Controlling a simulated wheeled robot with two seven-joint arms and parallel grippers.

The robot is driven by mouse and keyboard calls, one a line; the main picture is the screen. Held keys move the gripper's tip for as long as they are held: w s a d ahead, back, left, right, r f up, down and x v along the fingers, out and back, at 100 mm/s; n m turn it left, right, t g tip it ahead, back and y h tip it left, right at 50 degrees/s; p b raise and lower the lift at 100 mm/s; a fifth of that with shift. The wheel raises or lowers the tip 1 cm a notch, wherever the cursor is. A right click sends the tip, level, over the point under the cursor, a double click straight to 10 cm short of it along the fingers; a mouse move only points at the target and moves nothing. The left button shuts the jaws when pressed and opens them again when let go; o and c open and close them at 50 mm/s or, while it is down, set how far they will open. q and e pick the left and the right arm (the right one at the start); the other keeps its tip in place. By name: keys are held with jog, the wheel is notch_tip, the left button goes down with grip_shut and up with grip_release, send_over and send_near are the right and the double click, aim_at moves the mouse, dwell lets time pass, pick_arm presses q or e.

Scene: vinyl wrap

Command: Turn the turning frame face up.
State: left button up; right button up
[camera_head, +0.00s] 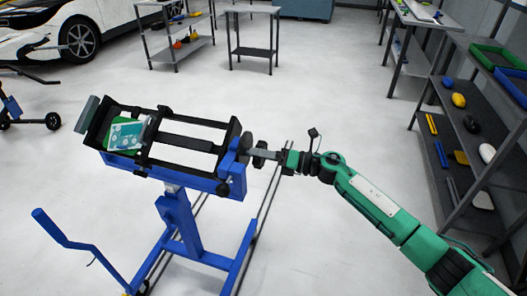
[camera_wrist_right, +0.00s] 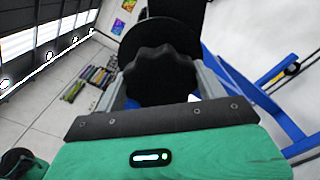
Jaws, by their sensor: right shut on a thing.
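The turning frame (camera_head: 186,128) is a long black open frame on a blue stand (camera_head: 176,222). It lies lengthwise across the head view, and a green and white piece (camera_head: 125,134) sits in its left end. A black knob (camera_head: 245,143) is at its right end. My right gripper (camera_head: 257,152) is at this knob, with its arm coming in from the right. In the right wrist view, the dark lobed knob (camera_wrist_right: 163,76) sits between my two fingers, which are shut on it. A black disc lies behind the knob. My left gripper is not in view.
A dark shelf rack (camera_head: 468,140) with tools and bins stands at the right. A small table (camera_head: 252,50) and a shelf (camera_head: 175,45) stand at the back, near a white car (camera_head: 60,28). The floor between is clear.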

jog(key=shift+m+p, duration=0.65)
jog(key=shift+m, duration=0.35)
pick_arm(q)
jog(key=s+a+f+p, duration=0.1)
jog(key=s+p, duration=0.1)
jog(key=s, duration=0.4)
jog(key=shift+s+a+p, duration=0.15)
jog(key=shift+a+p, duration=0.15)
jog(key=shift+p, duration=0.05)
pick_arm(e)
jog(key=shift+w+m, duration=0.1)
jog(key=shift+m, duration=1.9)
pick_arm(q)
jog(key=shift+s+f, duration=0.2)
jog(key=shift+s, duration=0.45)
pick_arm(e)
jog(key=shift+f+m, duration=0.1)
jog(key=shift+m, duration=0.2)
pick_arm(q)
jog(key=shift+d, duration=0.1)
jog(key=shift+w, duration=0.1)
pick_arm(e)
jog(key=o, duration=1.4)
jog(key=shift+d, duration=0.1)
